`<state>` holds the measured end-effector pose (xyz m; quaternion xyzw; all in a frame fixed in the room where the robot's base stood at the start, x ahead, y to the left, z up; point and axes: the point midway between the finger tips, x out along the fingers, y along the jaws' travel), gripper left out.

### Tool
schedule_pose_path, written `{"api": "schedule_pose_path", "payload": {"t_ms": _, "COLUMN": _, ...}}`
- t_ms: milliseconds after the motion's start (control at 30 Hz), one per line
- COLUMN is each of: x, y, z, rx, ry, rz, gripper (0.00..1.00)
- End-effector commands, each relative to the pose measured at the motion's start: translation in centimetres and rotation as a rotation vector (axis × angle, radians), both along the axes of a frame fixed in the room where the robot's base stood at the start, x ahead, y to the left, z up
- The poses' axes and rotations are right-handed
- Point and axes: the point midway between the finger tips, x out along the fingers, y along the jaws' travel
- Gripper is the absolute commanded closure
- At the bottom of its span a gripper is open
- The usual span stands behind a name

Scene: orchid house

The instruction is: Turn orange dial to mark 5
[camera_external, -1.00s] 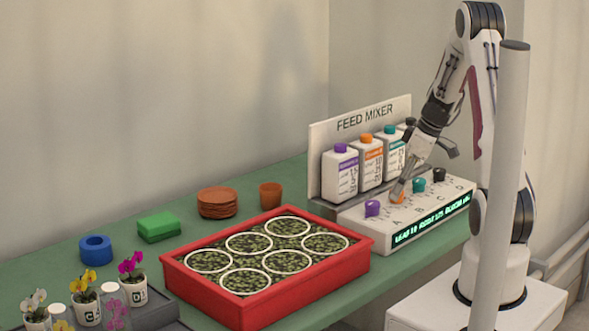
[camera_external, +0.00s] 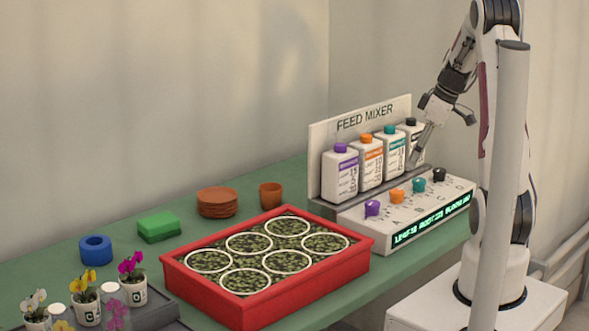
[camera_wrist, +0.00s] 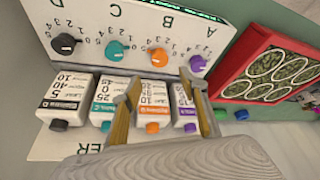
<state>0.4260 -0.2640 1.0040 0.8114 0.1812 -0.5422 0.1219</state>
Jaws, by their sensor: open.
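The orange dial (camera_external: 397,196) sits on the sloped panel of the white feed mixer (camera_external: 430,222), second from the left between the purple dial (camera_external: 372,208) and the teal dial (camera_external: 419,185). In the wrist view the orange dial (camera_wrist: 158,57) shows near the top middle, ringed by small numbers; I cannot tell which mark it points to. My gripper (camera_external: 413,163) is above the panel in front of the bottles, apart from the dial. In the wrist view its fingers (camera_wrist: 160,84) are spread with nothing held between them.
Capped bottles stand behind the dials, close to my gripper, including one with an orange cap (camera_external: 366,139). A black dial (camera_external: 438,174) is at the panel's far end. A red tray (camera_external: 215,297) stands left of the mixer.

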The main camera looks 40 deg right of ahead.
Motion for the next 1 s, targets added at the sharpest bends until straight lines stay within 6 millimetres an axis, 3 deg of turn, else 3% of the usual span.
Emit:
{"api": "schedule_pose_path", "payload": {"t_ms": 300, "x": -0.7, "y": -0.4, "z": 2.0, "rx": 0.000, "ry": -0.001, "rz": 0.000, "gripper": 0.57}}
{"api": "schedule_pose_path", "payload": {"t_ms": 1000, "x": -0.8, "y": -0.4, "z": 2.1, "rx": 0.004, "ry": 0.001, "rz": -0.009, "gripper": 0.57}}
